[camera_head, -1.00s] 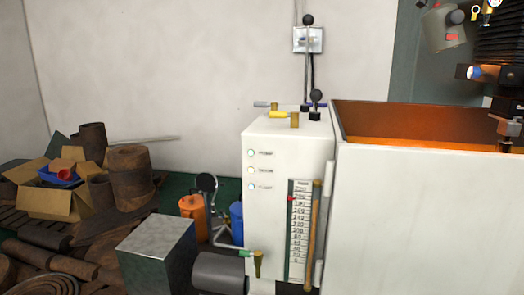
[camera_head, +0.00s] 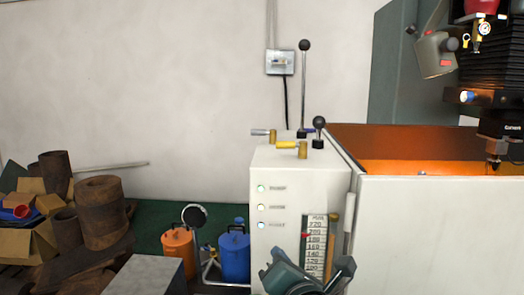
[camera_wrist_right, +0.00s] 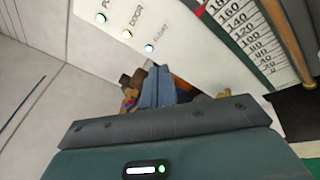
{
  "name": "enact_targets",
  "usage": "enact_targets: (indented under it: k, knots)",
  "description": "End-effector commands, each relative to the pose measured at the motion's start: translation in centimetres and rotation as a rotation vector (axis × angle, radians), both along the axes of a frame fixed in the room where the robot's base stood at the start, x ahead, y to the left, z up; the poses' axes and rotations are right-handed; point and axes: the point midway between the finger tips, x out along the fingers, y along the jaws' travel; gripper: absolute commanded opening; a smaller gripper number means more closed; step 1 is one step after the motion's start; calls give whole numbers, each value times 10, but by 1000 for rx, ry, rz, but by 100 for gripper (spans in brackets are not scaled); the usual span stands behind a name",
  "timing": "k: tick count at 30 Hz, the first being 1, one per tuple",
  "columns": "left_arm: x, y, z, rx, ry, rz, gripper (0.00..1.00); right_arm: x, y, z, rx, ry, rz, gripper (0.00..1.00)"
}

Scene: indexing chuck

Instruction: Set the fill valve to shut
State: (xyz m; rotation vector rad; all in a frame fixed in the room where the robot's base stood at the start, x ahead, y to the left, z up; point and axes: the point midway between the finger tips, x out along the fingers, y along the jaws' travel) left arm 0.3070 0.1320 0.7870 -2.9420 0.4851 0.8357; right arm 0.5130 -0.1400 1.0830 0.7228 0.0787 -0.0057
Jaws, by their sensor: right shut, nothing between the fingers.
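On top of the white cabinet (camera_head: 278,245) are a yellow-handled valve with a brass body (camera_head: 292,148) and a grey-handled one (camera_head: 265,133) behind it. Both handles point left. I cannot tell which valve is the fill valve. The lower front of the cabinet, where a green-handled valve showed earlier, is out of sight in the head view. My right gripper (camera_wrist_right: 158,88) is shut and empty, in front of the cabinet's lower front, below the valves on top. It also shows in the head view (camera_head: 303,277), its fingertips hard to make out. My left gripper is not in view.
Two black-knobbed levers (camera_head: 304,85) (camera_head: 319,127) stand on the cabinet top. A level scale (camera_head: 315,245) is on its front. An open white-walled enclosure (camera_head: 440,235) adjoins it on the right. Orange (camera_head: 177,250) and blue (camera_head: 234,255) canisters stand at its left.

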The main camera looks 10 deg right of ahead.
Motion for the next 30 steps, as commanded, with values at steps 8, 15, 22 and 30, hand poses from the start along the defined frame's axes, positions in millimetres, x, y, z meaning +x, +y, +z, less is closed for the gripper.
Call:
enact_targets:
  k: [8, 15, 22, 30]
  knots:
    - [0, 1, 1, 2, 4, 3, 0, 2, -21, 124, -638, -191, -185, 0]
    - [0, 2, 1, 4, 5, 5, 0, 7, -26, 144, -749, -204, -233, 0]
    - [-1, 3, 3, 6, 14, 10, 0, 47, -33, 153, -746, -202, -232, 0]
    - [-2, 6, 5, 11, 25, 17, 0, 102, -43, 164, -743, -203, -230, 0]
